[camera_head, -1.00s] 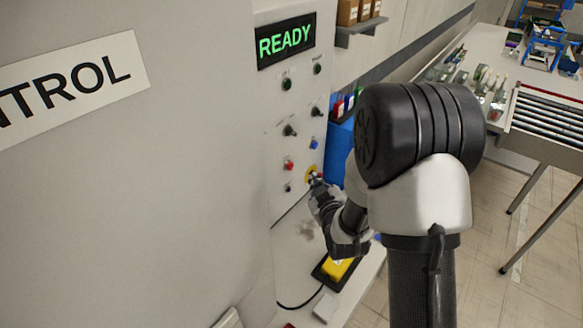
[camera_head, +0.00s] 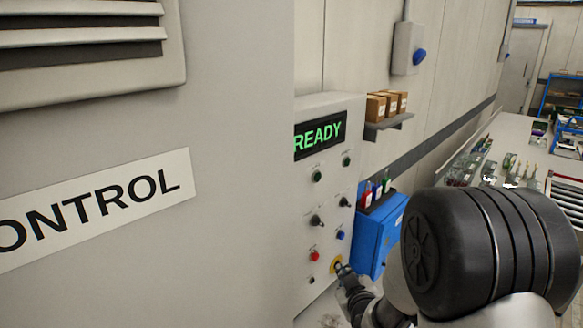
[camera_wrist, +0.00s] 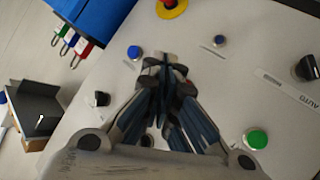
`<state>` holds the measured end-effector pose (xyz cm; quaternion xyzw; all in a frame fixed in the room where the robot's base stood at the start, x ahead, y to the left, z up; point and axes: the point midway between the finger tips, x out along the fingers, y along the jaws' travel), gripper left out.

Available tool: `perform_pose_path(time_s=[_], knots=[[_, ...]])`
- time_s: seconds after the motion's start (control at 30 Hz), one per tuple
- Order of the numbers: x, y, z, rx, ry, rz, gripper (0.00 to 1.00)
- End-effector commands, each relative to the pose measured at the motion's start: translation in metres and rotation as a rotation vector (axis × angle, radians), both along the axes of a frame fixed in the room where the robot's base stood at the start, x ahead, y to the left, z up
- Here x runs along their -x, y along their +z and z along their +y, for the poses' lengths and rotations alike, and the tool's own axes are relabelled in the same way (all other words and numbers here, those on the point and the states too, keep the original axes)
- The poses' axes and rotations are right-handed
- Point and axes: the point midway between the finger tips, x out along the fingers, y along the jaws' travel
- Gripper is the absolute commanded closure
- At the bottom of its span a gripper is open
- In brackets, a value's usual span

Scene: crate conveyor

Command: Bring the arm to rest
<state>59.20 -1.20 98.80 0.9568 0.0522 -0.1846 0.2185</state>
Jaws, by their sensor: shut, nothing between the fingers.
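My gripper (camera_head: 343,270) is shut and empty, low at the right side of the control panel (camera_head: 328,112) in the head view. There its tips overlap a yellow-ringed button (camera_head: 335,264). In the wrist view my gripper (camera_wrist: 168,65) points across the panel face, with its fingers together. The red button with the yellow ring (camera_wrist: 172,6) lies beyond the tips, apart from them in the picture. A blue button (camera_wrist: 134,52) is left of the fingers. I cannot tell how far the tips are from the panel. My arm is bent, its large dark joint at the lower right.
The panel display (camera_head: 320,135) reads READY in green. A blue box (camera_head: 380,232) with colored tags is mounted right of the panel, close to my gripper. A shelf (camera_head: 388,126) with small boxes is above. A bench (camera_head: 515,128) and roller conveyor (camera_head: 567,196) stand at the right.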

Motion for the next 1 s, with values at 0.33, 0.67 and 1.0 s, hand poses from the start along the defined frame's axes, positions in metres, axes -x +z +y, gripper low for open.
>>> perform_pose_path(time_s=[0.33, 0.67, 1.0], knots=[[0.098, 0.084, 0.0, -0.135, -0.123, 0.304, 1.0], [0.26, 0.119, 0.006, -0.267, -0.266, 0.606, 1.0], [0.35, 0.12, 0.011, -0.319, -0.341, 0.765, 1.0]])
